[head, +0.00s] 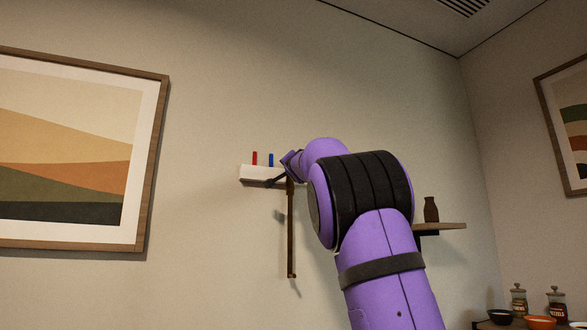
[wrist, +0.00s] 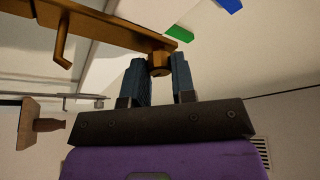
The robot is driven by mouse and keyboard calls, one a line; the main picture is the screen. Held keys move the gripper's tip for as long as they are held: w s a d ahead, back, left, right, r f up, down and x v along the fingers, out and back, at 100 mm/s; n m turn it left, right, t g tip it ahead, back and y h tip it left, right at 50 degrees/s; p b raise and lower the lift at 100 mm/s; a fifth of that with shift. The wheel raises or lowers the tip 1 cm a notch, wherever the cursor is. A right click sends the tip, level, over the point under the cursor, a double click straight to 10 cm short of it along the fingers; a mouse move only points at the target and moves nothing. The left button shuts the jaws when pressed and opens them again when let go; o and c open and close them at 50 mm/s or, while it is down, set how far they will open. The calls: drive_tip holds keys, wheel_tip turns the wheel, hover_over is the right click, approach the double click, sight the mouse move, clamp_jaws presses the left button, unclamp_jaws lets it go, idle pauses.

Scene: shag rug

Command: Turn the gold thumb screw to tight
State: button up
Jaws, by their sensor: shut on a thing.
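The gold thumb screw (wrist: 159,70) is in the wrist view, at the end of a gold-brown bar (wrist: 105,32). My gripper (wrist: 160,62) is shut on it, with one blue-grey finger on each side. My gripper (head: 277,180) is small and dark at the block there, and the thumb screw cannot be made out. Any tight mark cannot be read.
A red marker (head: 255,158) and a blue marker (head: 271,160) stand on the block; a green one (wrist: 180,33) shows in the wrist view. A wall shelf (head: 445,226) with a brown vase (head: 431,210) is to the right. A framed picture (head: 146,170) hangs left.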

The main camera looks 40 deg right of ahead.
idle(0.5)
drive_tip(key=o, duration=0.9)
drive_tip(key=shift+s+a, duration=0.1)
drive_tip(key=shift+a, duration=0.1)
drive_tip(key=shift+v, duration=5.25)
drive_tip(key=shift+d, duration=0.1)
